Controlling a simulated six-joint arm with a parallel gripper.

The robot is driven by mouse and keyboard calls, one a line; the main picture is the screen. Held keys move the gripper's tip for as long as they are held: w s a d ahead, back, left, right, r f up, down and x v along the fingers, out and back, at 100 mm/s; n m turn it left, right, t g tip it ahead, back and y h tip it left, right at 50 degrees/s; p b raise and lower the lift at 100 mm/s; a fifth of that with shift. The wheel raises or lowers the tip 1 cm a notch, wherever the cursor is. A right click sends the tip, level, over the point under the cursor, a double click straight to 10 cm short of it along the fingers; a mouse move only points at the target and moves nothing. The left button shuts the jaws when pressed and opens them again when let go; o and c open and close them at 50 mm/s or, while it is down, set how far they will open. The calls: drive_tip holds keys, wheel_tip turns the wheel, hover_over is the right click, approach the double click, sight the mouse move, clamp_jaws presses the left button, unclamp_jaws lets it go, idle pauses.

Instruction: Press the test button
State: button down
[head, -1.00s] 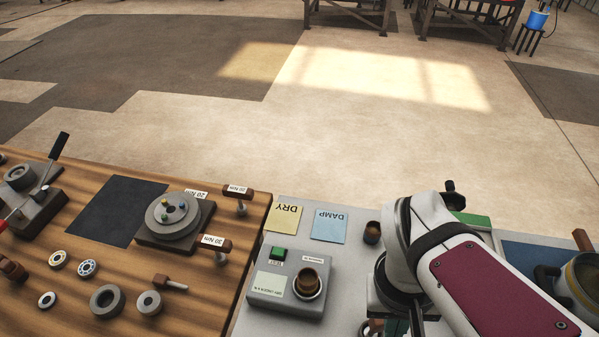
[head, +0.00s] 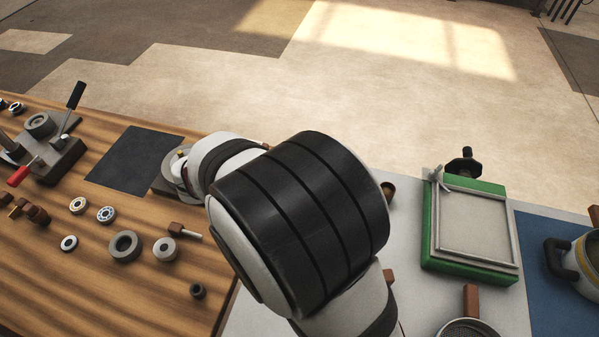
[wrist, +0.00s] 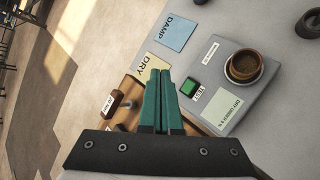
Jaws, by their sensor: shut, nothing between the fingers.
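The green test button (wrist: 189,87) sits on a grey tester box (wrist: 212,125) in the wrist view, beside a small label reading TEST. A brown cup (wrist: 243,67) stands in the round seat on the same box. My gripper (wrist: 164,76) is shut and empty, its two teal fingers side by side. In the picture the fingertips lie just left of the button, near the DRY card; their height above the box is hard to judge. In the head view my arm hides the tester, the button and the gripper.
A yellow DRY card (wrist: 151,72) and a blue DAMP card (wrist: 176,31) lie beside the box. A wooden-handled tool (wrist: 117,104) is left of the fingers. In the head view a green-framed screen (head: 472,230) stands at right, and the wooden bench (head: 75,270) holds several rings at left.

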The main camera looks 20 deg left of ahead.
drive_tip(key=shift+d+f, duration=0.1)
drive_tip(key=shift+f, duration=4.3)
drive_tip(key=shift+f, duration=0.4)
drive_tip(key=shift+f, duration=0.45)
drive_tip(key=shift+r, duration=0.9)
